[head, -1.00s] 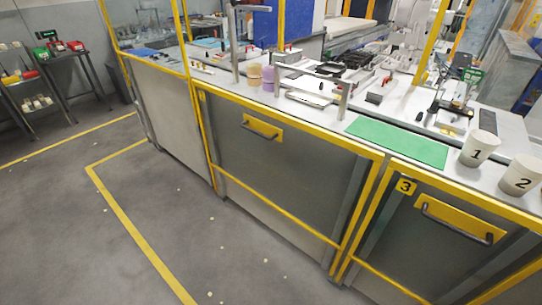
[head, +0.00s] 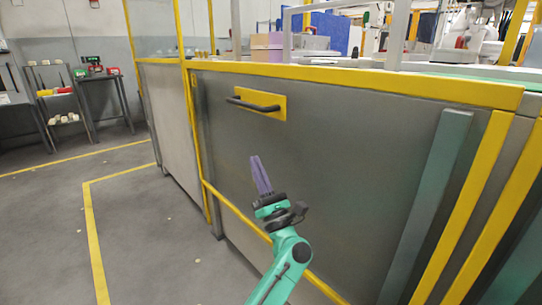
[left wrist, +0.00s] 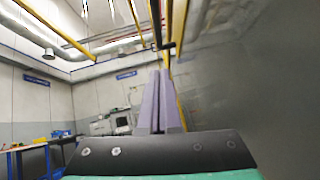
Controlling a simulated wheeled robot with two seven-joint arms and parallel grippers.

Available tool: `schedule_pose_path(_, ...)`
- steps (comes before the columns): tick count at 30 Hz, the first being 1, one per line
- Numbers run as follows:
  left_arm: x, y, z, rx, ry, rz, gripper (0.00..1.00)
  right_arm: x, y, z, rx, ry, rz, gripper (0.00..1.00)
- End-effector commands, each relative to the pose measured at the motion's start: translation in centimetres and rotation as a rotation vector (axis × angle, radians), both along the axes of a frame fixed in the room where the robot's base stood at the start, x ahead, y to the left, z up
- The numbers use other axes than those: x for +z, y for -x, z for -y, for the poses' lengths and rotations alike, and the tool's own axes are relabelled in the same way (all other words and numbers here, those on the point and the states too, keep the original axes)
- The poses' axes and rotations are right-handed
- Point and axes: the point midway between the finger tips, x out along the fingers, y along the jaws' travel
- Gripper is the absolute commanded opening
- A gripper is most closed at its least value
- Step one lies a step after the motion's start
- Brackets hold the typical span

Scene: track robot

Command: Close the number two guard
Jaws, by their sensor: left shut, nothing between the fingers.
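The guard in front of me is a grey panel (head: 340,150) in a yellow frame, upright below the bench top. No number is legible on it now. Its dark bar handle (head: 253,104) sits on a yellow plate (head: 279,108) at the panel's upper left. My left gripper (head: 256,160) is shut and empty, its purple fingers pointing up, below the handle in the picture. In the left wrist view the shut fingers (left wrist: 159,78) point up along the grey panel (left wrist: 250,80), with a dark bar, likely the handle, beyond the tips. My right gripper is not in view.
A yellow rail (head: 236,210) crosses low on the guard. A teal-grey post (head: 428,205) stands at the right. Bench items sit above the guard. Floor at left is clear, with yellow lines (head: 95,240); carts (head: 62,112) stand by the wall.

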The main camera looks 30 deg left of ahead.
Motion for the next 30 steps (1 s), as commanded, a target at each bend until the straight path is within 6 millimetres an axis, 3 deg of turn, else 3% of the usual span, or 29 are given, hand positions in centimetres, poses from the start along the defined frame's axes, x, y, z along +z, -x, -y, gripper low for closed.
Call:
schedule_pose_path(13, 6.8, -3.2, -5.9, 0.003, -0.007, -0.003, 0.00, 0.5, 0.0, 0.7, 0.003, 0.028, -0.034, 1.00)
schedule_pose_path(20, 10.0, -3.8, -5.5, 0.001, -0.006, -0.006, 0.00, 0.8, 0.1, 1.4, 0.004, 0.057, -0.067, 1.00)
schedule_pose_path(30, 10.3, -3.9, -5.5, 0.002, -0.006, -0.008, 0.00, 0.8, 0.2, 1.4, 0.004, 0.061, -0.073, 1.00)
